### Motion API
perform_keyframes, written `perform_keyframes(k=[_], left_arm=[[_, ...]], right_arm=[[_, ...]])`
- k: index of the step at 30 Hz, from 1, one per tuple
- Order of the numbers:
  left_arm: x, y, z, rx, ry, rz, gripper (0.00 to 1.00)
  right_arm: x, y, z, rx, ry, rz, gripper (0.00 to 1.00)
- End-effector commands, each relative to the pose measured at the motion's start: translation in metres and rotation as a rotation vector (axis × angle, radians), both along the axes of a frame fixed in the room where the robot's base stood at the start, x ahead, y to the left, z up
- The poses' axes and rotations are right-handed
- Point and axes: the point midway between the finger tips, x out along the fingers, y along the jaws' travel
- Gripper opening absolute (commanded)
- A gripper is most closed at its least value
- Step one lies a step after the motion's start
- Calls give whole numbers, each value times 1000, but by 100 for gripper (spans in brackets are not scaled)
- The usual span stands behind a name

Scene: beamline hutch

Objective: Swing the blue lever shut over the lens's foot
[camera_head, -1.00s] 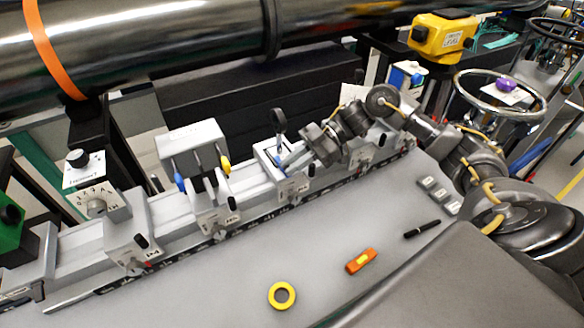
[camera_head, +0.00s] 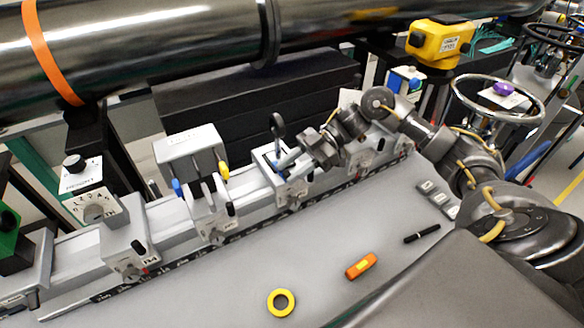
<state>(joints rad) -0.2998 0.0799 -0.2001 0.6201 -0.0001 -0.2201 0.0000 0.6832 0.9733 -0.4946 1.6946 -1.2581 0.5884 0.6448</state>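The lens (camera_head: 277,125) is a small dark disc standing upright on a thin stem. Its foot sits in a white carrier (camera_head: 293,193) on the rail, mostly hidden by the stem and my gripper. My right gripper (camera_head: 296,157) comes in from the right, low beside the foot, with its fingertips over the carrier's top. The lever at this carrier is largely covered by the gripper, so its angle and any contact are unclear. The finger gap is too small to make out. My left gripper is not in view.
A neighbouring carrier (camera_head: 210,222) bears a white box (camera_head: 190,150) with a blue lever (camera_head: 177,187) and a yellow lever (camera_head: 224,170).

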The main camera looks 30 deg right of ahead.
Motion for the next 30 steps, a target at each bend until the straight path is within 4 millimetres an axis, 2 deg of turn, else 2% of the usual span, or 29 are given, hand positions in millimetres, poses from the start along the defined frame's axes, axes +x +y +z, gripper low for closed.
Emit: perform_keyframes(k=[5, 12, 18, 30], left_arm=[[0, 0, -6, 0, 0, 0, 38], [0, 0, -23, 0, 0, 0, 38], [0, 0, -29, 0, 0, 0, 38], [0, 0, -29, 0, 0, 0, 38]], right_arm=[[1, -9, 2, 0, -3, -2, 38], [-1, -46, 16, -1, -3, -4, 38], [-2, -66, 26, -1, 0, -1, 38], [-3, -69, 29, 0, 0, 0, 38]])
